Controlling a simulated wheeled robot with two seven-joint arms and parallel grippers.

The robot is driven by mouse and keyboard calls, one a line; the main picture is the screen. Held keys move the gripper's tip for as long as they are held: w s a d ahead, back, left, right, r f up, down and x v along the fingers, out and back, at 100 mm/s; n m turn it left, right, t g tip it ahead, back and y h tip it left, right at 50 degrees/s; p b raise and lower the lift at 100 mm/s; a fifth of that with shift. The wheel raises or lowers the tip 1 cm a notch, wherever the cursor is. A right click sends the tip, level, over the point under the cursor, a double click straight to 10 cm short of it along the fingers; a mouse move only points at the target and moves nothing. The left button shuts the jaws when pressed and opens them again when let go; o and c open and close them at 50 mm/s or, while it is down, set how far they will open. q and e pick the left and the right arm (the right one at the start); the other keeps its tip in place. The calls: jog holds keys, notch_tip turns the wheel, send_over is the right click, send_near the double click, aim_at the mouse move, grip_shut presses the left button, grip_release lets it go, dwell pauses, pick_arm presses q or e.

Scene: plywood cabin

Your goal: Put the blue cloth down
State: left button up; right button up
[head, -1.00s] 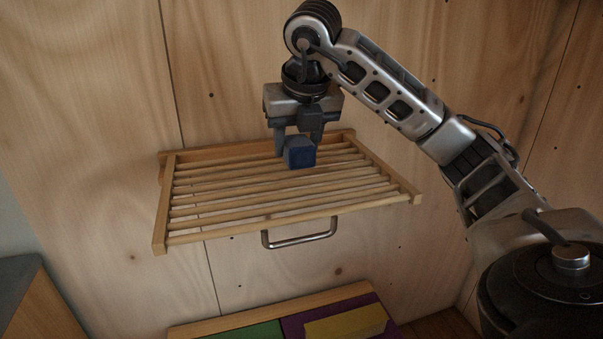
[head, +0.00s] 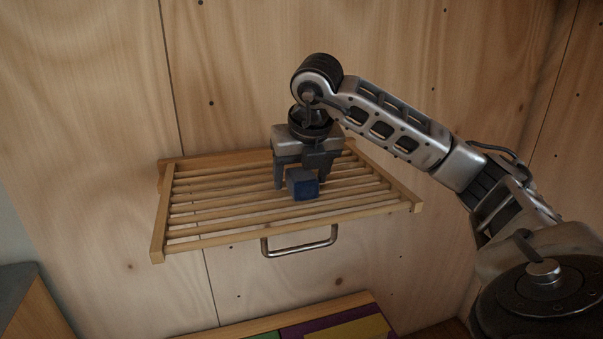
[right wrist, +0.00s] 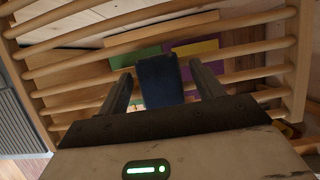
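The blue cloth (head: 303,184) looks like a small block-shaped bundle. It appears to rest on the slats of the wooden rack (head: 386,212), near the middle. My right gripper (head: 303,180) points down over it, with one finger on each side. In the right wrist view, the cloth (right wrist: 160,82) stands between the two fingers of my right gripper (right wrist: 165,88), and a narrow gap shows on either side. The gripper is open around it. The underside of the cloth is hidden. My left gripper is not in view.
The rack projects from a plywood wall, with a metal handle (head: 299,243) below its front edge. Under it is a wooden-edged surface with green, purple and yellow (head: 350,331) pieces. A grey-topped box (head: 18,290) stands at the lower left. Slats left and right of the cloth are clear.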

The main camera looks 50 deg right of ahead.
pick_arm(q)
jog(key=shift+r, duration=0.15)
pick_arm(e)
jog(key=shift+r, duration=0.3)
jog(key=shift+s+a+r, duration=0.1)
jog(key=shift+r, duration=0.25)
pick_arm(q)
jog(key=p, duration=0.1)
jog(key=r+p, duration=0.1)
jog(key=p, duration=0.1)
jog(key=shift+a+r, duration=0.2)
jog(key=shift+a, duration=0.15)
pick_arm(e)
jog(key=v, duration=1.1)
jog(key=shift+s, duration=0.15)
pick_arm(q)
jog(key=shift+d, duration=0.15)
pick_arm(e)
jog(key=shift+f, duration=0.1)
